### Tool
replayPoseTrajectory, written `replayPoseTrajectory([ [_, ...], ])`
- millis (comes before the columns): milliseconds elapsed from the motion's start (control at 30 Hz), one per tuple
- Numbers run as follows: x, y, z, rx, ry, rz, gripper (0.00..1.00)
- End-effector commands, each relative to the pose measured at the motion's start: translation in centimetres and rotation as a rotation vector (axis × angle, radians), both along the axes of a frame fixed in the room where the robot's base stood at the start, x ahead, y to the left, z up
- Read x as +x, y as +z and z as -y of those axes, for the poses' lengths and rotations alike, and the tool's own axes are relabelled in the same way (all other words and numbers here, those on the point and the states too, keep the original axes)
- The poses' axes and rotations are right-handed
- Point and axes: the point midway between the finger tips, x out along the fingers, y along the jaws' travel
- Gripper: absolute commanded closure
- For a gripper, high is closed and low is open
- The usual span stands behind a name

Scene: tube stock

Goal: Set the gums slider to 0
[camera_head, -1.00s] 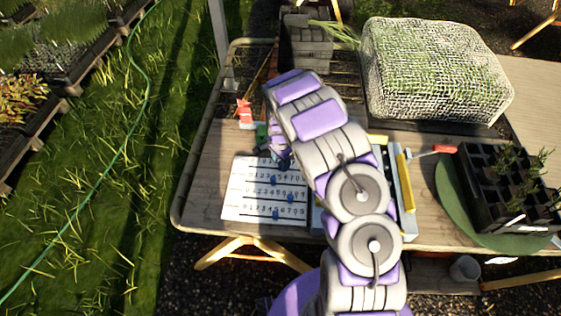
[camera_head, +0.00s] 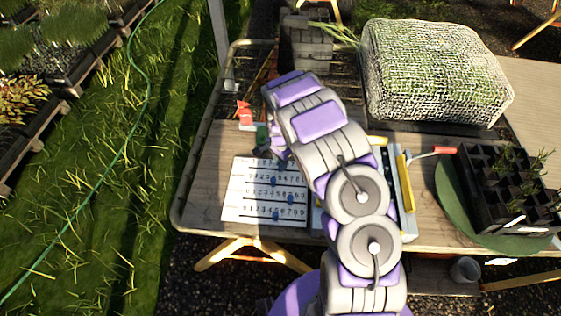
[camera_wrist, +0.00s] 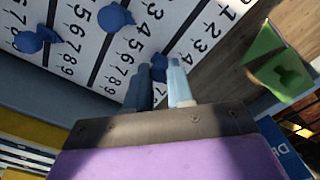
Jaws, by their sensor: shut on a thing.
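The slider board (camera_head: 235,208) is a white panel with several rows of printed digits and blue knobs, lying on the wooden table. My gripper (camera_wrist: 160,78) is at its top row, the far row in the head view. In the wrist view its two pale blue fingers are shut on a small blue slider knob (camera_wrist: 158,62), near the printed 4 of that row. Other blue knobs (camera_wrist: 115,17) sit on neighbouring rows, apart from the fingers. The row names are too small to read, so I cannot confirm which is gums. My arm hides the right part of the top row.
A green piece (camera_wrist: 280,62) lies beside the board. A red item (camera_head: 244,112) stands behind it. A tray with yellow edges (camera_head: 405,185) is to the right under my arm, then a dark seedling tray (camera_head: 500,190). The table left of the board is clear.

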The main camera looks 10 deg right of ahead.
Motion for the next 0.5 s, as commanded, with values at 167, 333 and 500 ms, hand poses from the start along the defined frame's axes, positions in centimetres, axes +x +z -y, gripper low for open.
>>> replayPoseTrajectory([
  [167,0.2,0.1,-0.1,0.000,0.001,0.004,1.00],
  [333,1.1,0.0,-2.9,0.000,0.005,0.004,1.00],
  [500,2.6,0.0,-7.4,0.001,0.007,0.006,1.00],
])
